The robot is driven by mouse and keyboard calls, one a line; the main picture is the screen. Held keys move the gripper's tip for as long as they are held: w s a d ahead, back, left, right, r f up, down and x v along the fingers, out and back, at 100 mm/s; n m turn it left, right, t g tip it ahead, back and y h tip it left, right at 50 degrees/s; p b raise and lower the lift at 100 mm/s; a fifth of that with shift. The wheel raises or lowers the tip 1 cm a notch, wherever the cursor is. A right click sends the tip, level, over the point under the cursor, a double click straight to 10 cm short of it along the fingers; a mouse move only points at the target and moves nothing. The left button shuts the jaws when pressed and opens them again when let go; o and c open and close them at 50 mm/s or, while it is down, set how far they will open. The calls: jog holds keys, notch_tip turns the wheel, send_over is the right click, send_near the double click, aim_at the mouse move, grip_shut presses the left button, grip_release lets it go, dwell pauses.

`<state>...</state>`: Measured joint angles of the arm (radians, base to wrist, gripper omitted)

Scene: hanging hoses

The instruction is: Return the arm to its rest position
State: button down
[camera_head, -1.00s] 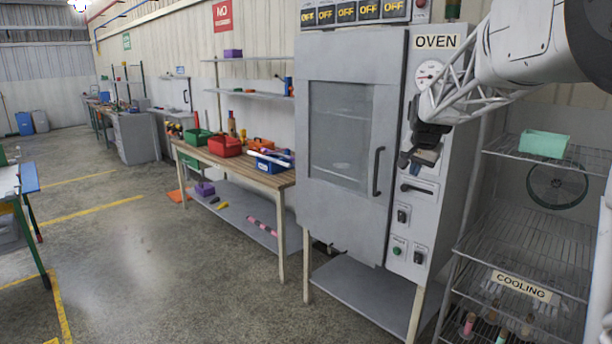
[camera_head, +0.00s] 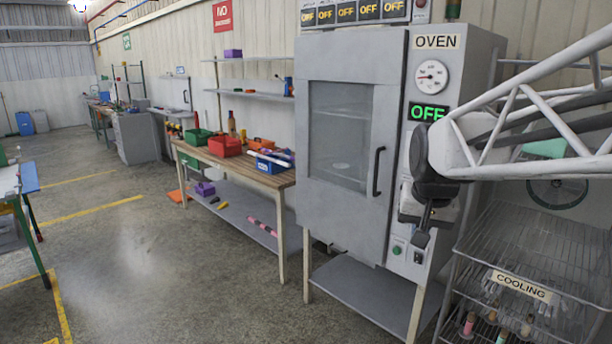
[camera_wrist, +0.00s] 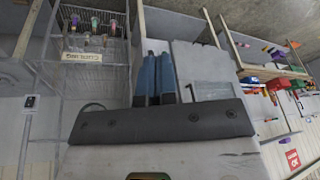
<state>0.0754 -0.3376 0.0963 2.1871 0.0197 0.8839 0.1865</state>
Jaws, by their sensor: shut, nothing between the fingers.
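My gripper (camera_head: 423,225) hangs in front of the right side of the oven (camera_head: 345,130), over its control panel, in the head view. Its black fingers point down. In the wrist view its two blue-grey fingers (camera_wrist: 154,78) lie side by side, shut with nothing between them. My white lattice arm reaches in from the right edge. The oven door is closed, and the green display reads OFF. Part of the control panel is hidden behind the gripper.
The cooling rack (camera_head: 520,240) stands right of the oven, with a green bin (camera_head: 545,148) partly hidden by my arm. The floor in front is clear.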

jog(key=s+a+f+n, duration=0.1)
jog(key=s+f, duration=0.2)
jog(key=s, duration=0.4)
jog(key=s+a+f+n, duration=0.1)
jog(key=s+f, duration=0.2)
jog(key=s, duration=0.4)
jog(key=s+a+f+n+g, duration=0.1)
jog(key=s+f, duration=0.2)
jog(key=s, duration=0.4)
jog(key=shift+a, duration=0.1)
dwell(0.7)
